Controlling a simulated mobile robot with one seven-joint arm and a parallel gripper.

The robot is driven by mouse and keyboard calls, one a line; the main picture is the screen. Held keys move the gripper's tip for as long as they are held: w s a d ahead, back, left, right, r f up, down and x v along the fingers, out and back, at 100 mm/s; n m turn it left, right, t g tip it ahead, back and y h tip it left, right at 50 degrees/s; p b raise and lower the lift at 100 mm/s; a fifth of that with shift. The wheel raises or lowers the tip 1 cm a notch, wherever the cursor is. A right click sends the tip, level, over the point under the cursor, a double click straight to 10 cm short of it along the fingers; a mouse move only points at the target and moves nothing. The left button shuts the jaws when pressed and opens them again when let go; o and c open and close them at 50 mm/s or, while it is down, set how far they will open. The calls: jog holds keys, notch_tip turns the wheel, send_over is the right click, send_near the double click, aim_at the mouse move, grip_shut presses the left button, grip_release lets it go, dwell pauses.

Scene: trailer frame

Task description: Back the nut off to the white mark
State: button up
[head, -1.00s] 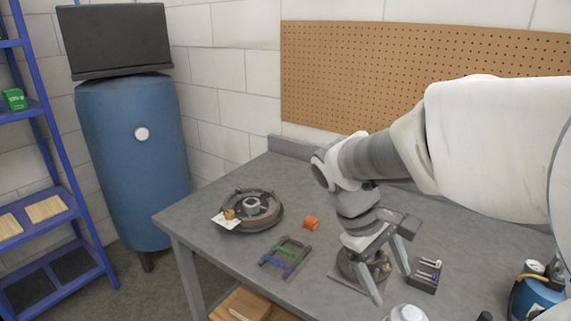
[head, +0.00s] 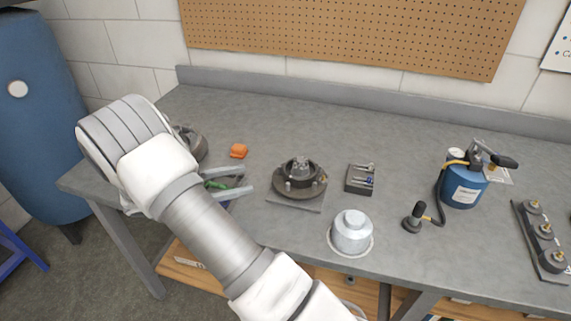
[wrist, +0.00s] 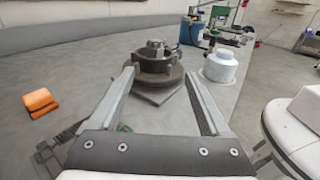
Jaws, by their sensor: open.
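A dark round hub (head: 300,182) sits on a thin square plate on the bench, with a castle-like nut (head: 300,164) on its top. The nut (wrist: 152,48) also shows in the wrist view, upright at the centre of the hub (wrist: 157,74). I cannot make out a white mark on either. My gripper (head: 250,180) is open and empty, to the left of the hub and apart from it. Its fingers lie nearly level and point at the hub. In the wrist view my gripper (wrist: 159,75) frames the hub between its fingertips, with the hub farther off.
An orange block (head: 239,151) lies behind my gripper. A small tray with pins (head: 360,180) stands right of the hub, a white-grey domed cap (head: 351,232) in front right. A blue pump bottle (head: 464,184) stands farther right. A pegboard wall (head: 350,35) is behind.

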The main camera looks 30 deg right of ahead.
aim_at(300, 162)
jog(key=shift+w+a+f+n+h, duration=0.3)
jog(key=shift+w+a+f+h, duration=0.05)
jog(key=shift+w+f+h, duration=0.1)
jog(key=s+d, duration=0.1)
jog(key=d, duration=0.4)
jog(key=s+d, duration=0.1)
jog(key=d, duration=0.5)
jog(key=s+d+b, duration=0.1)
jog(key=d, duration=0.5)
grip_shut()
jog(key=shift+r+t, duration=0.1)
jog(key=shift+t, duration=0.3)
